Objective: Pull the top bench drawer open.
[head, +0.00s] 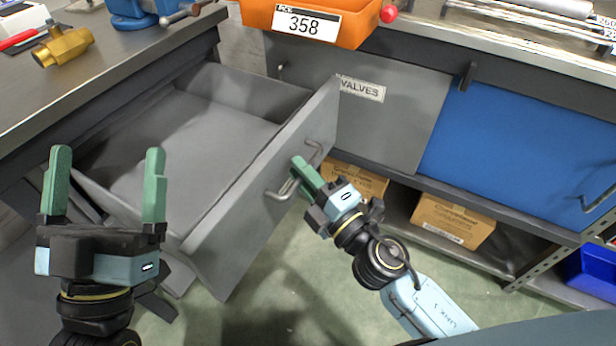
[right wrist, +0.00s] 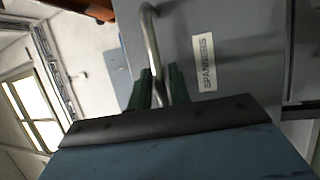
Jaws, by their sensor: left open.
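The grey top bench drawer (head: 240,232) stands pulled well out from under the bench on the left, and its inside looks empty. Its bent metal handle (head: 282,192) is on the front panel. My right gripper (head: 302,170) is at this handle. In the right wrist view the handle (right wrist: 151,42) runs down between the two green fingers, which look closed around it, beside a SPANNERS label (right wrist: 204,62). My left gripper (head: 107,160) is open and empty, in front of the drawer's near left side.
The bench top (head: 120,75) holds a brass valve (head: 62,46) and a blue vise (head: 135,12). An orange bin (head: 350,28) is above the VALVES panel (head: 390,125). Cardboard boxes (head: 452,218) sit on the lower shelf at right. The floor (head: 290,270) before the drawer is clear.

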